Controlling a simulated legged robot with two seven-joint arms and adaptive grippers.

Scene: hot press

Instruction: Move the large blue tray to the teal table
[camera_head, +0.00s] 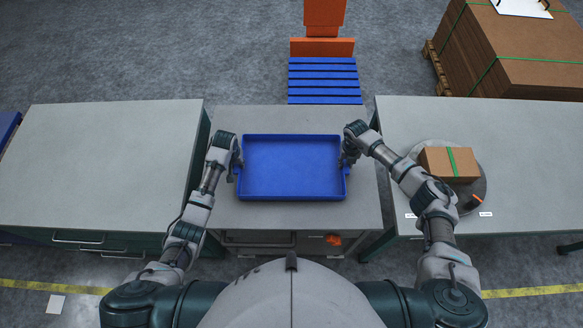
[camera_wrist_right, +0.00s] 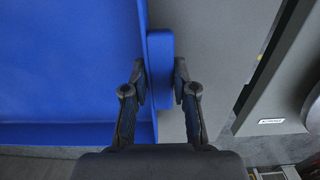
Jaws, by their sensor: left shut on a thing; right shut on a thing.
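The large blue tray (camera_head: 292,168) is empty and sits over the middle grey-topped table (camera_head: 290,119); I cannot tell whether it rests on the top or is slightly raised. My left gripper (camera_head: 237,168) is shut on the tray's left side. My right gripper (camera_head: 345,160) is shut on its right side. In the right wrist view the fingers of my right gripper (camera_wrist_right: 160,85) close around the handle on the tray's (camera_wrist_right: 70,65) right edge. A table with teal sides (camera_head: 100,160) stands to the left, its grey top bare.
Another table (camera_head: 420,120) stands on the right with a round plate (camera_head: 479,190) and a cardboard box (camera_head: 449,164) on it. Narrow gaps separate the tables. Blue slats (camera_head: 323,80) and an orange stand (camera_head: 322,47) are behind. A cardboard stack (camera_head: 520,50) is at back right.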

